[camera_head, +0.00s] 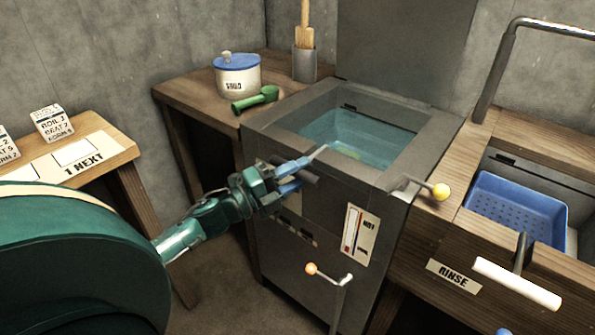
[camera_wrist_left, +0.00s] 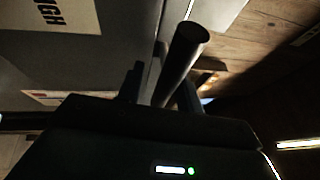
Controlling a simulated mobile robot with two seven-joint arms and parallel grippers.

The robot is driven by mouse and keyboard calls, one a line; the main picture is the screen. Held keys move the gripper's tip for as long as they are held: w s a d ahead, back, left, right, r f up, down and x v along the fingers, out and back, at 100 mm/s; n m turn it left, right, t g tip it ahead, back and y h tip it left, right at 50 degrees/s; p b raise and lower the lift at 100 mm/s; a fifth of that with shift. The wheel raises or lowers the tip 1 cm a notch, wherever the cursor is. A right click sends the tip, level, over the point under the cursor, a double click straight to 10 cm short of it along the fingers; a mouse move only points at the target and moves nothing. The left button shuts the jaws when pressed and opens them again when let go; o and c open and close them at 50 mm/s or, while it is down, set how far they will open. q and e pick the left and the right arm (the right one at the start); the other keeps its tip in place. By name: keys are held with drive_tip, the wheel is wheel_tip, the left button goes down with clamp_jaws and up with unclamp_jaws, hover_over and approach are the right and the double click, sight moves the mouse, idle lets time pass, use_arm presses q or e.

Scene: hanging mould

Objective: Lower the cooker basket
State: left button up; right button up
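The cooker (camera_head: 320,225) is a grey metal cabinet with a square open well at its top. Teal water (camera_head: 358,140) fills the well, with something yellow-green in it; I cannot make out a basket there. My right gripper is not in view.
A yellow-knobbed lever (camera_head: 440,191) and an orange-knobbed crank (camera_head: 312,268) jut from the cooker. At right, a blue perforated basket (camera_head: 520,207) sits in the rinse sink. A white-blue pot (camera_head: 237,76) and a green tool (camera_head: 255,100) stand on the left bench.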

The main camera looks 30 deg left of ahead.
use_arm(q)
drive_tip(key=shift+o, duration=0.3)
drive_tip(key=shift+r, duration=0.1)
drive_tip(key=v, duration=1.3)
drive_tip(key=shift+p, duration=0.3)
